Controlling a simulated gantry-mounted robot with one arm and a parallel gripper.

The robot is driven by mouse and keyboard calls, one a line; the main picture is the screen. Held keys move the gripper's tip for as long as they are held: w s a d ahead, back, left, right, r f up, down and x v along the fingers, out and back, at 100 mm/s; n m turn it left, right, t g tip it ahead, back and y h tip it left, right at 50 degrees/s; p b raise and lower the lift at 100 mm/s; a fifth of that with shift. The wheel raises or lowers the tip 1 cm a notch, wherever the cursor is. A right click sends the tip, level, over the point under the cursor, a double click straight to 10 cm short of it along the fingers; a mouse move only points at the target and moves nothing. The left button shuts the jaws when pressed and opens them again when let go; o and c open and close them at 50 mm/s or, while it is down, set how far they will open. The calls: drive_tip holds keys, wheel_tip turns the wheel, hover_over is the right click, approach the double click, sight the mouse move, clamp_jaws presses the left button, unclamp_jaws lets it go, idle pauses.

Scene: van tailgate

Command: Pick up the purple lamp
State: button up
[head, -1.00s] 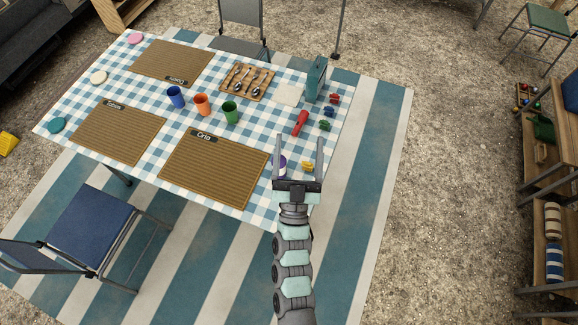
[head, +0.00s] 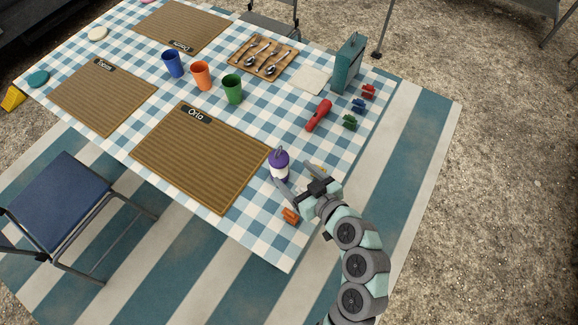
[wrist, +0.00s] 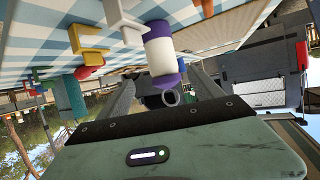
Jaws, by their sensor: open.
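The purple lamp (head: 279,163) stands upright on the checked tablecloth, just right of the "Orla" placemat. It has a purple top and base, a pale middle and a small ring on top. My gripper (head: 293,177) is low at the table's near right edge, beside the lamp, with its jaws open and empty.
An orange clip (head: 290,215) lies close beside my gripper, and a yellow one (head: 319,170) is partly hidden behind it. A red torch (head: 318,115) and red, blue and green clips (head: 350,122) lie farther back. The placemat (head: 200,155) is empty.

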sight(284, 169)
drive_tip(key=shift+a+f, duration=0.25)
drive_tip(key=shift+f, duration=0.05)
drive_tip(key=x, duration=0.5)
drive_tip(key=shift+w+a+b, duration=0.25)
drive_tip(key=shift+a+b, duration=0.1)
drive_tip(key=x, duration=0.3)
drive_tip(key=shift+w+a+r+b, duration=0.15)
drive_tip(key=shift+w+a+b, duration=0.1)
drive_tip(key=shift+w+b, duration=0.2)
drive_tip(key=shift+w+a+f, duration=0.2)
drive_tip(key=shift+w+f, duration=0.05)
drive_tip(key=shift+w, duration=0.05)
clamp_jaws()
